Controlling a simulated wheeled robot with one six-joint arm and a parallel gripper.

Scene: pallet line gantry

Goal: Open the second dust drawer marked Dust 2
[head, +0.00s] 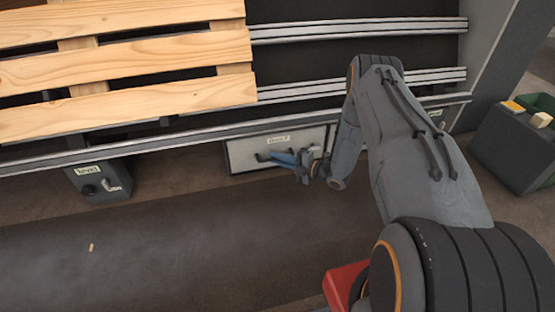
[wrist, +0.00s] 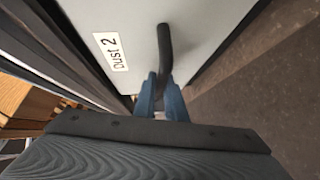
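The Dust 2 drawer has a pale grey front (head: 240,148) under the conveyor rails in the head view. In the wrist view its front (wrist: 195,15) fills the top, with the label "Dust 2" (wrist: 111,52) to the left of a black bar handle (wrist: 164,45). The drawer front looks flush with its housing. My gripper (head: 290,158) is at the handle, and its blue fingers (wrist: 162,88) lie close on both sides of the bar, near one end. They look shut on it, though the contact itself is partly hidden.
A wooden pallet (head: 130,85) lies on the rails (head: 360,32) above. A dark box marked "level" (head: 100,182) with a knob stands left of the drawer. A dark bin (head: 510,150) stands at the right. The floor before the drawer (head: 190,235) is mostly clear.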

